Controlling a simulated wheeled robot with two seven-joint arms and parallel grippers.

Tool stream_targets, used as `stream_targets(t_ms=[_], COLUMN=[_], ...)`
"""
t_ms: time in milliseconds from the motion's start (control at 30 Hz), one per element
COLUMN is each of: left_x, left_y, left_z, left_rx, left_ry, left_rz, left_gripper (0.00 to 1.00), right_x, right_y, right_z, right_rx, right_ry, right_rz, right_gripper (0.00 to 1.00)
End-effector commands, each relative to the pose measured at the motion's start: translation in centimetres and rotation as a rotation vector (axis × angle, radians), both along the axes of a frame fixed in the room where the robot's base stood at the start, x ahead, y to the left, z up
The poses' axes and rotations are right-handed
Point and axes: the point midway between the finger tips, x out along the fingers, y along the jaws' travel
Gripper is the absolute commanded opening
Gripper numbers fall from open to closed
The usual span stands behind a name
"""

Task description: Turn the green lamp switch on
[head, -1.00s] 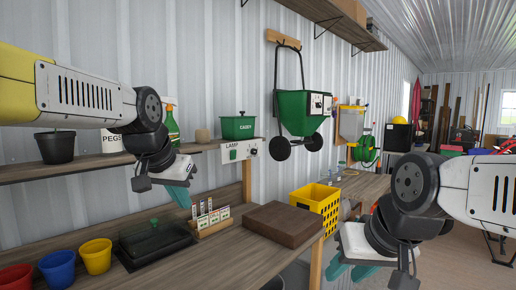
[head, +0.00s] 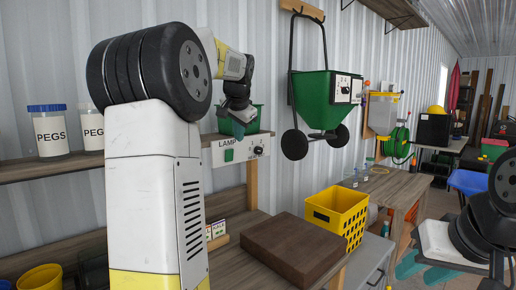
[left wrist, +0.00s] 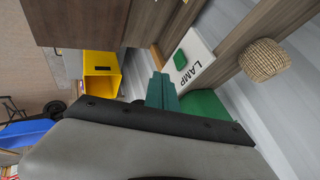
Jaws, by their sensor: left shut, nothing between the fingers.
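The green lamp switch (head: 229,155) is a small green rocker on a white panel marked LAMP (head: 240,149), on the front edge of the wall shelf. It also shows in the left wrist view (left wrist: 180,60). I cannot tell its on or off state. My left gripper (head: 238,128) points down just above the panel, in front of the green box. In the left wrist view its teal fingers (left wrist: 162,92) are closed together, empty, close beside the switch; contact cannot be judged. My right gripper (head: 423,269) is open and empty at the lower right, far from the panel.
A black knob (head: 259,151) sits right of the switch. The green box (head: 256,123) stands on the shelf above. A woven pot (left wrist: 263,58) is near. Below are a brown block (head: 300,247) and a yellow crate (head: 338,213). A green spreader (head: 325,98) hangs right.

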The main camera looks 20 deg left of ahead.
Motion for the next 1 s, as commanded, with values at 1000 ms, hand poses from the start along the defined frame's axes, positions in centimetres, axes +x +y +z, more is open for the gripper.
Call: stream_targets(t_ms=[1000], left_x=[7.0], left_y=[4.2], left_z=[-7.6], left_rx=[-0.001], left_ry=[-0.001], left_rz=[0.004], left_gripper=[0.0], right_x=[0.0], right_y=[0.0], right_z=[0.0], right_rx=[0.0], right_ry=[0.0], right_rz=[0.0], right_gripper=[0.36])
